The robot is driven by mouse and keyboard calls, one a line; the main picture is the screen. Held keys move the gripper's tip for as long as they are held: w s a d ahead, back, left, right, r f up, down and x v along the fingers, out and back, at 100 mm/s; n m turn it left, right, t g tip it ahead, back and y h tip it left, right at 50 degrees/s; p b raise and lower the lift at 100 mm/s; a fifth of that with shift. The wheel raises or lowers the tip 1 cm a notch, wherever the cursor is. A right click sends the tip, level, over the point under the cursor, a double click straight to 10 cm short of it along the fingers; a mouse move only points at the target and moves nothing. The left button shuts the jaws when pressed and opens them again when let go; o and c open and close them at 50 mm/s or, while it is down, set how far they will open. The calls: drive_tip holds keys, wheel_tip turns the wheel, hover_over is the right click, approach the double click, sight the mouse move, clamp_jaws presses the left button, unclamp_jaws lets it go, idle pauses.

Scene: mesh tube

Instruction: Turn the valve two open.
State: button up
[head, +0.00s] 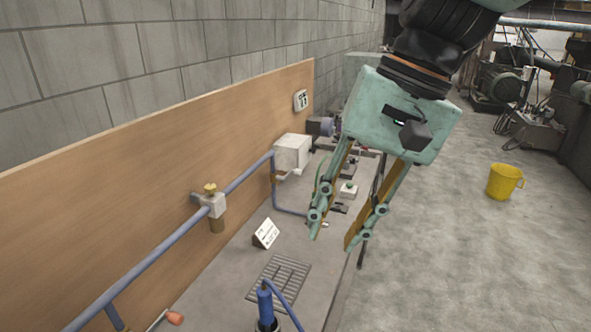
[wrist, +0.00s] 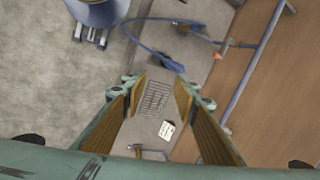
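A valve with a brass-coloured knob (head: 209,190) sits in a light grey body on the blue pipe (head: 150,272) along the wooden board. A red-orange handle (head: 174,318) shows at the lower edge of the head view, and one also shows in the wrist view (wrist: 217,55). I cannot read any label telling which is valve two. My gripper (head: 333,243) is open and empty, pointing down above the bench, to the right of the pipe and apart from it. In the wrist view my gripper (wrist: 160,92) has its fingers wide apart with the drain grate between them.
A small white sign (head: 266,233) stands on the bench near the grate (head: 280,281). A blue upright device (head: 265,303) with a hose stands in front. A white box (head: 292,153) is by the wooden board (head: 120,175). A yellow bucket (head: 503,181) stands on open floor.

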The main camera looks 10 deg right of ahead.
drive_tip(key=w+f+m+y+p, duration=0.1)
drive_tip(key=w+f+m+y, duration=0.15)
drive_tip(key=w, duration=0.85)
drive_tip(key=w+f+m+y+p, duration=0.1)
drive_tip(key=w+f+m+y, duration=0.15)
drive_tip(key=w, duration=0.95)
drive_tip(key=w+f+m+y+p, duration=0.1)
drive_tip(key=w+m+y, duration=0.25)
drive_tip(key=w, duration=0.75)
drive_tip(key=m+t+y+p, duration=0.2)
drive_tip(key=m+t+y, duration=0.1)
drive_tip(key=m+t, duration=0.65)
approach(301, 172)
drive_tip(key=s+d, duration=0.1)
drive_tip(key=d, duration=0.2)
drive_tip(key=shift+f+g, duration=0.1)
drive_tip(key=shift+g, duration=0.25)
drive_tip(key=shift+a, duration=0.1)
drive_tip(key=shift+p+x, duration=0.4)
drive_tip(key=shift+x, duration=6.4)
drive_tip(key=shift+c, duration=0.3)
clamp_jaws()
